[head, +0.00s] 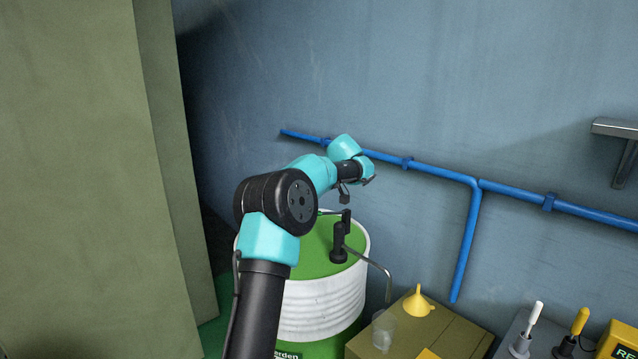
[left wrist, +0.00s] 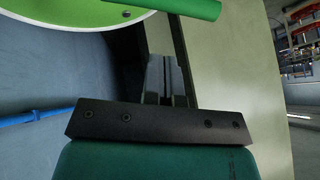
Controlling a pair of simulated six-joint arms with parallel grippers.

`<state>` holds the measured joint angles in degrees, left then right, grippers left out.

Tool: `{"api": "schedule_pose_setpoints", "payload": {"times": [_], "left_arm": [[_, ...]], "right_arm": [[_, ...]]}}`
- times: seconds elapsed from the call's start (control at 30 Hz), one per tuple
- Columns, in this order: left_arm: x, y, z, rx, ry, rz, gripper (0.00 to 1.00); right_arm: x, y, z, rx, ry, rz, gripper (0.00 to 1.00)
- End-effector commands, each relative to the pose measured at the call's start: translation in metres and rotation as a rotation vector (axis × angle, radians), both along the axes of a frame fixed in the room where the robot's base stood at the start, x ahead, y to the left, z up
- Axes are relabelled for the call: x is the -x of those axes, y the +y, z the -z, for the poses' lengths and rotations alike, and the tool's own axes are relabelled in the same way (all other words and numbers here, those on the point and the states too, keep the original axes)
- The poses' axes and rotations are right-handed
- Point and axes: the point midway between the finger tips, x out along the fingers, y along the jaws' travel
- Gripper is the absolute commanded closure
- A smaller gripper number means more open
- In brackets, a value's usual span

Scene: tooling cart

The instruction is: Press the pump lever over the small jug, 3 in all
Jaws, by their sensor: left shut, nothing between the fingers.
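The pump (head: 339,246) stands on the green top of a white-banded drum (head: 322,300). My right gripper is out of view.
A yellow funnel (head: 417,301) stands on the olive box (head: 450,337) beside the jug. White and yellow-handled tools (head: 533,318) stand farther right. Blue pipes (head: 430,171) run along the wall behind. A tall olive panel (head: 80,180) fills the left.

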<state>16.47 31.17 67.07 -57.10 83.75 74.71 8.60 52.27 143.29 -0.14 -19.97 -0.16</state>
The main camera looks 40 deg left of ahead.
Motion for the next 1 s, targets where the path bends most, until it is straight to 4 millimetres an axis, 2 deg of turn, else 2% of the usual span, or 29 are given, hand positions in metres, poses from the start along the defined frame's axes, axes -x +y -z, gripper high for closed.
{"api": "schedule_pose_setpoints", "payload": {"times": [0.2, 0.4, 0.83, 1.0], "left_arm": [[0.008, -0.003, 0.024, 0.001, 0.001, 0.000, 1.00], [0.012, -0.006, 0.037, 0.001, 0.000, 0.001, 1.00], [0.012, -0.007, 0.039, 0.001, -0.002, 0.002, 1.00], [0.005, -0.014, 0.041, 0.002, -0.013, 0.014, 1.00]], "right_arm": [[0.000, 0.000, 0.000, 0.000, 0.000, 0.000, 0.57], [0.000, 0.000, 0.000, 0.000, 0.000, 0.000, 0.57], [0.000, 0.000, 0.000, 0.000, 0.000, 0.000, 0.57], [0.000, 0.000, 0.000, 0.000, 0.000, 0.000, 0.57]]}}
